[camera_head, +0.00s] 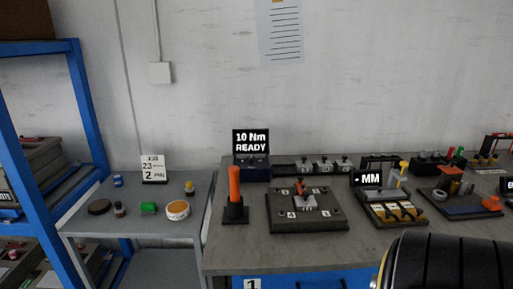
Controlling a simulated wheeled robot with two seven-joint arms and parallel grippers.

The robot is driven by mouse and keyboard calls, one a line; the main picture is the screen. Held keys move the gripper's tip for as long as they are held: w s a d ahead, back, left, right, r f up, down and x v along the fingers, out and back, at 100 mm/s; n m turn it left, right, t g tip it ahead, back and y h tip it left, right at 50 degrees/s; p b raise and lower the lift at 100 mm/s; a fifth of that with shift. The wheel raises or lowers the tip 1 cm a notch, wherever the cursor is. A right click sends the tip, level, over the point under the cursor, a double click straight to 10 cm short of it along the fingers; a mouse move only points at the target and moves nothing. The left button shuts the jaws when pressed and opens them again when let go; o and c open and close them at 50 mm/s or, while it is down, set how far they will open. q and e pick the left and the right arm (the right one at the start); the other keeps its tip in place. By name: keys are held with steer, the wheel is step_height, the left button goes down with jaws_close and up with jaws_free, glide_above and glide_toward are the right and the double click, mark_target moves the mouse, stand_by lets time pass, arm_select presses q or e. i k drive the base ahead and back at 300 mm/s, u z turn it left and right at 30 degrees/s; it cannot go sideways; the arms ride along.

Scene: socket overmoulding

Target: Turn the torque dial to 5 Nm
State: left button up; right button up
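A small black display (250,141) reads "10 Nm READY" in white letters. It stands at the back left of the grey workbench, on top of a dark control box (251,162). Small details on the box's front are too small and dark to make out, so I cannot tell which is the torque dial. An orange-handled tool (235,185) stands upright in a dark holder just in front of the box. Neither of my gripper's fingers shows in the head view.
On the workbench (226,258), a dark fixture plate (279,222) lies right of the orange tool. An "MM" display (369,179) and several trays stand farther right. A lower side table (84,225) with small items is left, beside a blue shelf rack (83,104). A black rounded part covers the bottom right.

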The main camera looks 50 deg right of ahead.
mark_target(251, 158)
steer(key=z, duration=0.8)
steer(key=i, duration=0.9)
steer(key=z, duration=0.85)
